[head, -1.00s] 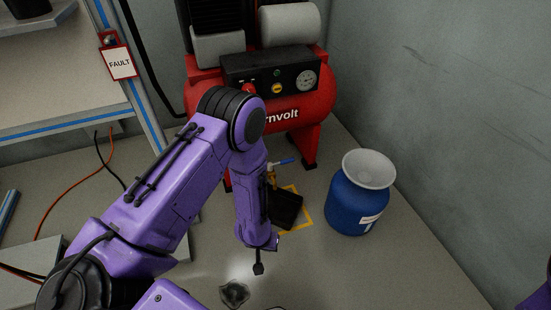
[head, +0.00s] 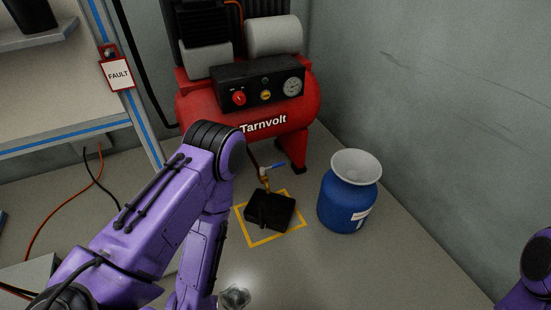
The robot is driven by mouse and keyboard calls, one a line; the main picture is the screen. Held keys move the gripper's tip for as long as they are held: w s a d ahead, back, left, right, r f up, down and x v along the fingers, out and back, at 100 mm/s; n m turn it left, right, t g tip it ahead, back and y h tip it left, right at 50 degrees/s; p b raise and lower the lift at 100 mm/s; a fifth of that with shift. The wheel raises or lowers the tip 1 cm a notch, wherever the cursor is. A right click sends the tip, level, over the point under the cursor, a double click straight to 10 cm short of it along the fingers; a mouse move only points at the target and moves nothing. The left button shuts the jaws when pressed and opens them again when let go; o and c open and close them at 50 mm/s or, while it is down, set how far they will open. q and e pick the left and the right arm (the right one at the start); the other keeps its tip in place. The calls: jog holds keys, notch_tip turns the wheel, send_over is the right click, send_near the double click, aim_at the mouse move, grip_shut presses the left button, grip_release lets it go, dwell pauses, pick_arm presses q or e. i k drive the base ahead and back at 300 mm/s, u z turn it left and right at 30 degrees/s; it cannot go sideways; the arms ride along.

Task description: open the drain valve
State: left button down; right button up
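The drain valve (head: 266,180) is a small brass fitting under the red compressor (head: 196,110). Its blue lever (head: 278,165) points right, across the downward pipe. A black container (head: 270,211) sits on the floor below the valve, inside a yellow square outline (head: 258,243). My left arm comes in from the lower left, with its forearm pointing down, left of the valve and apart from it.
A blue drum (head: 346,204) with a pale funnel-like top stands right of the valve, near the grey wall. A bench with a FAULT tag (head: 119,74) stands left. Floor between outline and drum is clear.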

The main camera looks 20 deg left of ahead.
aim_at(274, 166)
jog(key=k, duration=1.3)
jog(key=z, duration=0.25)
jog(key=i, duration=0.35)
jog(key=z, duration=0.6)
jog(key=i, duration=1.65)
jog(key=u, duration=1.05)
jog(key=i, duration=0.45)
jog(key=u, duration=0.4)
